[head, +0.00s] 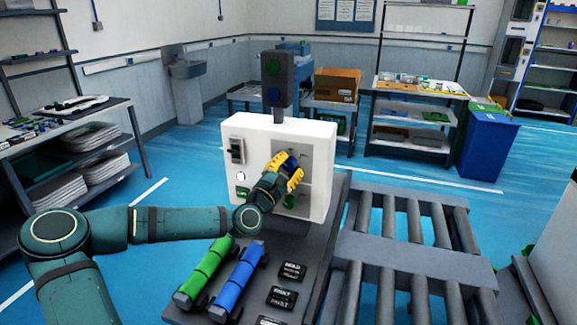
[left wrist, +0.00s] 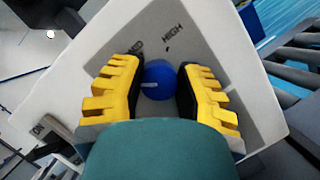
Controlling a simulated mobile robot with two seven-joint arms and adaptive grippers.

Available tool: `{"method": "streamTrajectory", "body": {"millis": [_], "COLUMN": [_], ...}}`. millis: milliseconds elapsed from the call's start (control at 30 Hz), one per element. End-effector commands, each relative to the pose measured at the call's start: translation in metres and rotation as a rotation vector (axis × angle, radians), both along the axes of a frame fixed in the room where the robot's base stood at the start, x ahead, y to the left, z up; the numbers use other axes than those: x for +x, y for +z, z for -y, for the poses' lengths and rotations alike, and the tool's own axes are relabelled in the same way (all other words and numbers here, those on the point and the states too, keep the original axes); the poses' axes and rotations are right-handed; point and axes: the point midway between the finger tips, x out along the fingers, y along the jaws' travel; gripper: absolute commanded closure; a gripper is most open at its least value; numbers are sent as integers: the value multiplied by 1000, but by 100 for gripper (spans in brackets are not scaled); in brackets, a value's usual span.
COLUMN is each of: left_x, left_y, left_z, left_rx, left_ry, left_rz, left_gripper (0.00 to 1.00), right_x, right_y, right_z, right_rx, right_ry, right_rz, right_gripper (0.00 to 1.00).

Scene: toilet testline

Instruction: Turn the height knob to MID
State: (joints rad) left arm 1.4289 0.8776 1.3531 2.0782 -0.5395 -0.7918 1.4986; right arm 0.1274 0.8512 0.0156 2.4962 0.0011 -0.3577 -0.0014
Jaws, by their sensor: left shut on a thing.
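The height knob is a round blue knob (left wrist: 159,80) on the grey plate of the white control box (head: 240,140). A white pointer mark on the knob points left in the left wrist view, toward the left finger. The label HIGH (left wrist: 172,33) and a partly hidden label ending in ED (left wrist: 133,47) stand above the knob there. My left gripper (left wrist: 160,88) has its yellow fingers on both sides of the knob and is shut on it. In the head view my left gripper (head: 284,172) is at the box's front and covers most of the knob. My right gripper is not in view.
A switch (head: 236,150) sits on the box's left side, and a green button (head: 290,201) is below my gripper. A green cylinder (head: 204,272) and a blue cylinder (head: 237,280) lie on the bench in front. A roller conveyor (head: 410,225) is at right.

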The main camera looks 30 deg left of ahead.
Motion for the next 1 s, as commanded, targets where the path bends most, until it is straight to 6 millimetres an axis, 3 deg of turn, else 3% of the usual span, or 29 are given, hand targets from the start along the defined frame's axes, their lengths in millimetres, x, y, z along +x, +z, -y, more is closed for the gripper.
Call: {"method": "streamTrajectory", "body": {"millis": [1000], "left_x": [1], "left_y": [4], "left_z": [0], "left_rx": [768], "left_ry": [3], "left_rz": [-178], "left_gripper": [100], "right_x": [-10], "right_y": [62], "right_z": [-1], "right_rx": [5], "right_ry": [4], "right_rz": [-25], "right_gripper": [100]}}
